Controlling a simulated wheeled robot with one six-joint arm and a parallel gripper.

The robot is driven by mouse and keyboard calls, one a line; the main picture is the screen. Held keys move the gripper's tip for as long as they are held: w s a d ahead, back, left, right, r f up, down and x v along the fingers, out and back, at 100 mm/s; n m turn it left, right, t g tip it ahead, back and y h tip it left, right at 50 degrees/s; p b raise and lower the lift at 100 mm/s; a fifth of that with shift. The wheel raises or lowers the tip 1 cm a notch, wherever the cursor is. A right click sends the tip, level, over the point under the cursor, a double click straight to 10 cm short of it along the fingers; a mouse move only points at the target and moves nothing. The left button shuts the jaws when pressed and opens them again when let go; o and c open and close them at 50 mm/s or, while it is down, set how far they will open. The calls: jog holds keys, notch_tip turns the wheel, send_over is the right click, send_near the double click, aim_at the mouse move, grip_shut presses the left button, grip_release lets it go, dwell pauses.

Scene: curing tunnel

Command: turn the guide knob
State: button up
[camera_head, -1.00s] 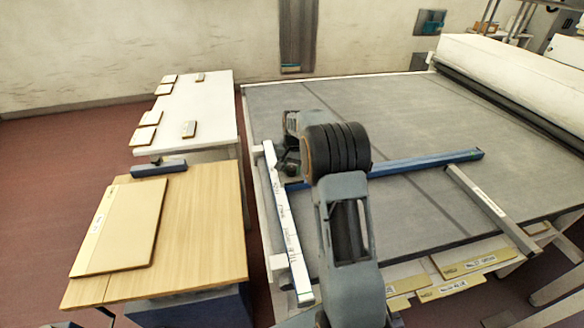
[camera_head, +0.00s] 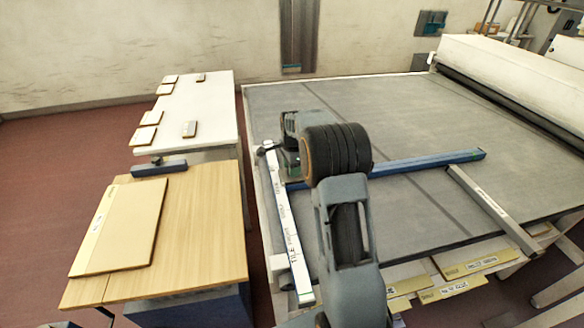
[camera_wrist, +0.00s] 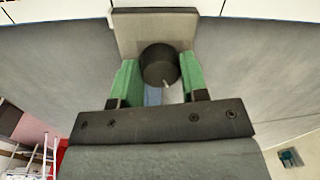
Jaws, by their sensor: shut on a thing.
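The guide knob (camera_wrist: 158,66) is a dark round knob with a short pale mark near its lower edge, seen in the wrist view. My gripper (camera_wrist: 160,78) is shut on it, with one green finger on each side. The knob stands in front of a pale grey plate (camera_wrist: 154,22). In the head view my wrist is over the far end of a white lettered rail (camera_head: 286,232) at the left of the large grey table. My own arm hides the knob and most of the gripper there.
A blue bar (camera_head: 425,163) crosses the grey table (camera_head: 400,110) behind my arm, and a grey rail (camera_head: 492,208) lies at its right. A wooden table (camera_head: 200,225) with a board (camera_head: 120,225) and a white table (camera_head: 205,100) stand left.

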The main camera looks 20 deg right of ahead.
jog(key=m, duration=0.4)
jog(key=shift+w+r+m, duration=0.1)
jog(key=shift+w+m, duration=0.05)
jog(key=shift+m, duration=0.15)
jog(key=shift+m+b, duration=0.3)
jog(key=shift+m, duration=2)
jog(key=o, duration=0.9)
jog(key=r, duration=1.3)
jog(key=shift+s+a+r+b, duration=0.3)
jog(key=shift+r, duration=0.1)
